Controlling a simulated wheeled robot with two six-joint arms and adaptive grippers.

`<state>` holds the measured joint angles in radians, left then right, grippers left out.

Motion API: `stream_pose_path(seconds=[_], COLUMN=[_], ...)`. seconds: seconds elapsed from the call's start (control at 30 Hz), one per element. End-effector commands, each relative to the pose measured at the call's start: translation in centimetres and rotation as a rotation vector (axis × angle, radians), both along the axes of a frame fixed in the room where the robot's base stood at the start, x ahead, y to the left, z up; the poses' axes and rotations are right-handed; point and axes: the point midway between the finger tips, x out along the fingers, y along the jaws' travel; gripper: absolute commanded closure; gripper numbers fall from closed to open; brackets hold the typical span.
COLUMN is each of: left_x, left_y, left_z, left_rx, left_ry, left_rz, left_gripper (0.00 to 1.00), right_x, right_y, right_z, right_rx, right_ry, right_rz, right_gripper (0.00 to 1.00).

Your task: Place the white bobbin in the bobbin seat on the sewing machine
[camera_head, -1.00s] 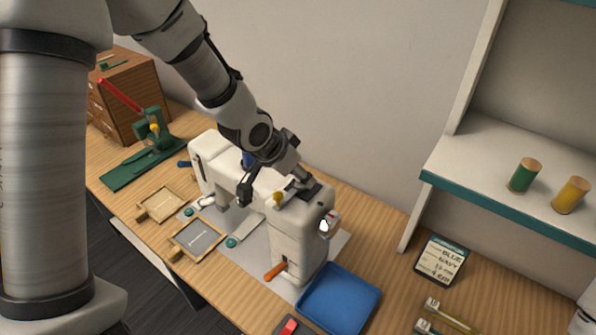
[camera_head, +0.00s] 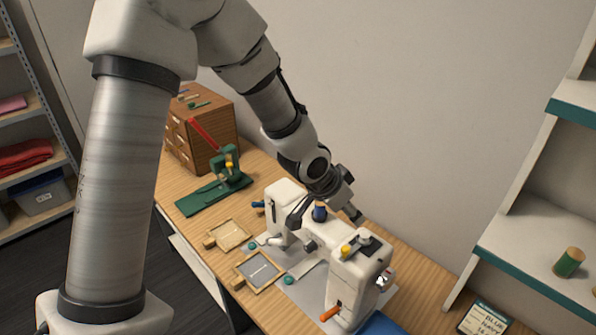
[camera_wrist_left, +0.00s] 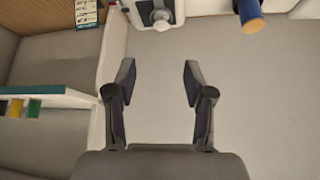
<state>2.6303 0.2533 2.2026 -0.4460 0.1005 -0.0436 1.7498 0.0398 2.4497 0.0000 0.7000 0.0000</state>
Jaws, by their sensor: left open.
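The white sewing machine (camera_head: 352,278) stands on the table in the head view. A small white round piece, which looks like the bobbin (camera_head: 365,239), rests on the dark plate on top of the machine's right end, beside a yellow knob (camera_head: 346,250). The picture is too small to tell how it sits in the seat. My left gripper (camera_head: 326,208) is above and behind the machine, near the blue spool (camera_head: 320,213), clear of the bobbin. In the left wrist view my left gripper (camera_wrist_left: 156,90) is open and empty. My right gripper is not in view.
A blue tray (camera_head: 382,325) is beside the machine's right end. Two wooden frames (camera_head: 230,235) lie in front, and a green press (camera_head: 225,175) and wooden drawers (camera_head: 200,130) stand at the left. A shelf (camera_head: 540,260) with spools is at the right.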

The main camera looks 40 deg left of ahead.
Motion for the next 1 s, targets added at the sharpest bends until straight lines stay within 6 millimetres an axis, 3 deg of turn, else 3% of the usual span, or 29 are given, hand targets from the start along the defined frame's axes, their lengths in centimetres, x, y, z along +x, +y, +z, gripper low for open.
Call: stream_pose_path(seconds=[0.07,0.17,0.2,0.27,0.3,0.4,0.5,0.57,1.0], left_x=[-1.3,-5.1,-7.4,-11.7,-14.7,-21.7,-26.0,-27.1,-27.1], left_y=[-0.5,-1.5,-1.8,-2.2,-2.2,-2.0,-1.6,-1.5,-1.4], left_z=[-3.5,-11.0,-14.4,-19.2,-21.9,-26.6,-28.6,-29.0,-29.1], left_rx=[-0.011,-0.034,-0.039,-0.033,-0.020,0.025,0.064,0.076,0.076], left_ry=[0.056,0.181,0.241,0.331,0.387,0.495,0.552,0.565,0.564], left_rz=[0.018,0.080,0.116,0.176,0.214,0.289,0.331,0.341,0.344], left_gripper=[0.47,0.47,0.47,0.47,0.47,0.47,0.47,0.47,0.47], right_x=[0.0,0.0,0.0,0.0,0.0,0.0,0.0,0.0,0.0], right_y=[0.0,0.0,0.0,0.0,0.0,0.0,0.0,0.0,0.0], right_z=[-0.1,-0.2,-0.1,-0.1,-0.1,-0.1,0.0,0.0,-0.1], right_rx=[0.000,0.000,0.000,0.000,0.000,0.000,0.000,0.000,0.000], right_ry=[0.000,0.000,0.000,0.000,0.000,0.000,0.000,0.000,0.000], right_rz=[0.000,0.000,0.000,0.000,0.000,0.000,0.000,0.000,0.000], right_gripper=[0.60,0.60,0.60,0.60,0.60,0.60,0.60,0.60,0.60])
